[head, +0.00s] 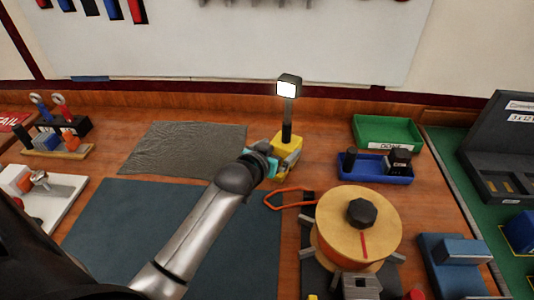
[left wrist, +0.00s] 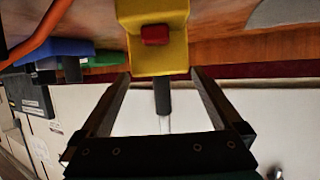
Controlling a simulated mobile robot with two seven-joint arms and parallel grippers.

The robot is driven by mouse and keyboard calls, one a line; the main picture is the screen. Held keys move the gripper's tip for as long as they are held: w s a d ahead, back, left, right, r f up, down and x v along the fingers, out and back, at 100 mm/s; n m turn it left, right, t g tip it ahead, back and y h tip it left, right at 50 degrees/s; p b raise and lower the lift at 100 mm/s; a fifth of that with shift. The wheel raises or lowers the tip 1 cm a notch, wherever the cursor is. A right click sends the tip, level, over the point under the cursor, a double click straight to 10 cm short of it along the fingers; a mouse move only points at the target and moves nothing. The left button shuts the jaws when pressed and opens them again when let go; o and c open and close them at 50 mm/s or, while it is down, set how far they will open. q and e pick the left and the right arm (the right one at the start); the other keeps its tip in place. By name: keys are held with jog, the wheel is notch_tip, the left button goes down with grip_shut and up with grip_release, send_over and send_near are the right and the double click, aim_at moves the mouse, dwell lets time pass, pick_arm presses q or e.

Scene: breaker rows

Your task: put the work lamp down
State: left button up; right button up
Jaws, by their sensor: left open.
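The work lamp (head: 286,138) stands upright on the wooden bench near its back edge. It has a yellow base, a black post and a lit square head. My left gripper (head: 268,160) is at the near left side of the lamp's base. In the left wrist view the open fingers (left wrist: 160,90) lie either side of the black post, with gaps on both sides. The yellow base (left wrist: 152,50) with its red button is just beyond the fingertips there. The gripper partly hides the base in the head view. My right gripper is out of view.
A grey cloth (head: 185,148) lies left of the lamp and a dark blue mat (head: 120,225) in front. Right are a green tray (head: 385,130), a blue bin (head: 372,172) and a wooden reel (head: 335,215). An orange loop (head: 285,196) lies close by.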

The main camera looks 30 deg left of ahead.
pick_arm(q)
jog(key=p+v, duration=0.1)
jog(key=v, duration=0.7)
jog(key=shift+f, duration=0.1)
dwell(0.4)
